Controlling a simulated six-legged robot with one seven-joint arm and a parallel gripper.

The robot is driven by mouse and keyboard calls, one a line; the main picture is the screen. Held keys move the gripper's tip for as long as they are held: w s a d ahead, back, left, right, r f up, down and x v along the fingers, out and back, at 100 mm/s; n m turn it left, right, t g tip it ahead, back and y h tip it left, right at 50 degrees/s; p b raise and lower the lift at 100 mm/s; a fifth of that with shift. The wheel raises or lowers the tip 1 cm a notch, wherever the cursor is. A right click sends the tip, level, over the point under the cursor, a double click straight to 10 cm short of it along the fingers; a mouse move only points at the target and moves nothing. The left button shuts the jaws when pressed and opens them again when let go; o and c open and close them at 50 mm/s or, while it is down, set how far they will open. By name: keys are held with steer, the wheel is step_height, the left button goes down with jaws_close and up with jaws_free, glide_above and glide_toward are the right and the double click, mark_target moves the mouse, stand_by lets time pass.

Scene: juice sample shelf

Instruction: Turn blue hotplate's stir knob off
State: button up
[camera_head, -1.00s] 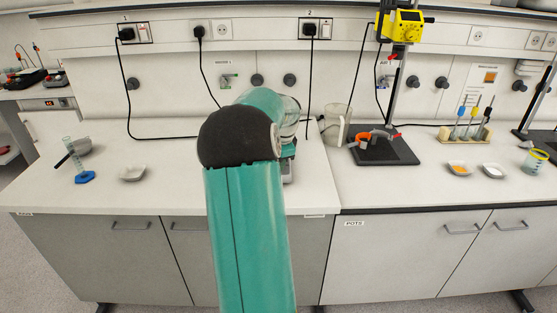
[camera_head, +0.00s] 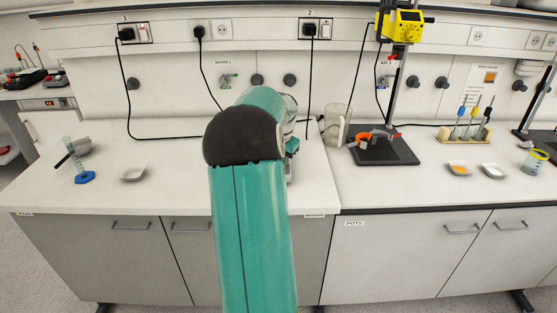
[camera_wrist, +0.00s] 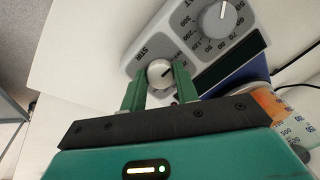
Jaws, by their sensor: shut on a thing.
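The hotplate's grey control panel (camera_wrist: 190,35) fills the upper part of the wrist view, with a blue body (camera_wrist: 242,75) at its right side. The white stir knob (camera_wrist: 160,72), labelled STIR, sits near the panel's lower left end. My gripper (camera_wrist: 160,80) is shut on the stir knob, with one green finger on each side of it. The knob's face shows between the fingertips. In the head view my arm hides most of the hotplate and the knob.
A second, larger grey dial (camera_wrist: 217,18) with numbers is on the same panel. A glass beaker (camera_head: 336,124) and a black stand base (camera_head: 385,150) are right of my arm. A white dish (camera_head: 133,174) and a blue-footed cylinder (camera_head: 84,177) stand on the left bench.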

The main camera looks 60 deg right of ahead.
stand_by(0.4)
steer(key=o, duration=1)
steer(key=shift+c, duration=0.2)
steer(key=v, duration=1.4)
